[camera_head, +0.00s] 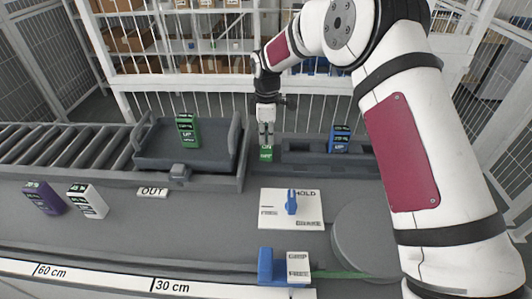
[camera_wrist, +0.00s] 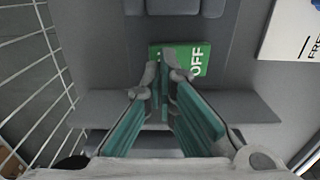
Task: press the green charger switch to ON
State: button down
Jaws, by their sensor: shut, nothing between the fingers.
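The green charger switch (camera_head: 265,154) is a small plate marked ON at its far end and OFF at its near end, set in the grey deck in front of the rear fence. In the wrist view the green switch (camera_wrist: 204,64) shows OFF at its right, while its left part is partly hidden by my fingertips. My gripper (camera_head: 266,140) is shut and empty, pointing down at the ON end. In the wrist view my gripper (camera_wrist: 162,62) has its fingertips over the left part of the switch. I cannot tell whether they touch it.
A grey tray (camera_head: 150,161) with a green box (camera_head: 188,131) stands left. A blue box (camera_head: 340,139) stands right of the switch. Nearer are a white HOLD plate (camera_head: 306,212) with a blue knob (camera_head: 291,202), a blue block (camera_head: 266,265) and a grey disc (camera_head: 362,238).

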aim_at(267, 146)
jog(key=shift+f, duration=0.8)
dwell(0.4)
jog(key=shift+r+b, duration=0.55)
jog(key=shift+r, duration=3)
jog(key=shift+r, duration=0.1)
jog(key=s+d+r+m+t, duration=0.1)
jog(key=s+d+r+m, duration=0.3)
jog(key=s+d+r, duration=0.4)
jog(key=s+d+r+m+t, duration=0.1)
jog(key=s+d+r+m, duration=0.45)
jog(key=r, duration=0.55)
jog(key=s+d+m+t, duration=0.1)
jog(key=s+d+m, duration=0.1)
jog(key=s, duration=0.6)
jog(key=s+d+f+m+t, duration=0.1)
jog(key=s+d+m, duration=0.2)
jog(key=s, duration=0.5)
jog(key=s+d+m, duration=0.3)
jog(key=s, duration=0.5)
jog(key=shift+s+d+f+t, duration=0.2)
jog(key=shift+s+d+t, duration=0.1)
jog(key=shift+d+t, duration=0.1)
